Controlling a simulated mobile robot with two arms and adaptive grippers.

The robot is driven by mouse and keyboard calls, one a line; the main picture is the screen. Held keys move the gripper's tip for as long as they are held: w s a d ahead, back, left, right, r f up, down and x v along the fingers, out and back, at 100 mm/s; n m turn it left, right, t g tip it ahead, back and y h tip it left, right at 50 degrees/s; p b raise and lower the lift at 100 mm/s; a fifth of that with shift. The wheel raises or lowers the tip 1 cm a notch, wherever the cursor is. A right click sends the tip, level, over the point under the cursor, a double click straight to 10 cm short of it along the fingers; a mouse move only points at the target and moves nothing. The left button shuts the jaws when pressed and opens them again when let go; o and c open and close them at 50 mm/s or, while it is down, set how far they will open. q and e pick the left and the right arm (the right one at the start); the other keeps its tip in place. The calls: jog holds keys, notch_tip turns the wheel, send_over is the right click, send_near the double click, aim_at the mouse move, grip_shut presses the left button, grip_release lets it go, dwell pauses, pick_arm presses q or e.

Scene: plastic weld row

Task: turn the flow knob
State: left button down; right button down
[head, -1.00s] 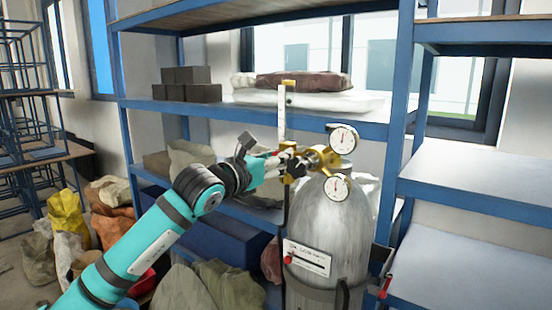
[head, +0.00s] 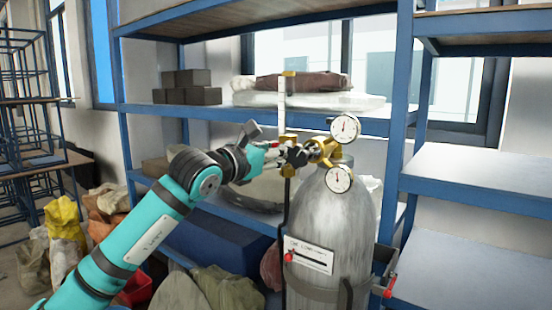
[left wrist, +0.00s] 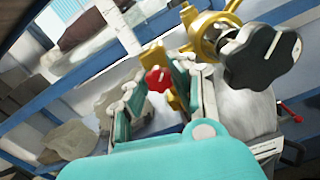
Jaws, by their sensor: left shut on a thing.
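The flow knob (left wrist: 158,79) is a small red knob on the brass base of an upright flowmeter (head: 289,139). In the left wrist view it sits between my fingertips. My left gripper (head: 272,155) reaches in from the left. It is shut on the red knob, with a finger on each side in the left wrist view (left wrist: 156,84). The fingers partly hide the knob in the head view. A larger black knob (left wrist: 262,57) on the brass regulator (head: 321,149) is just to the right, apart from the fingers. My right gripper is not in view.
The grey cylinder (head: 330,230) stands below the regulator, with two round gauges (head: 345,128) at its top right. Blue shelving (head: 265,121) stands behind, with dark blocks (head: 188,88) on it. Sacks (head: 65,218) lie on the floor at left.

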pick_arm(q)
jog(key=c, duration=1.1)
grip_release()
jog(key=shift+s, duration=0.1)
jog(key=v, duration=1.2)
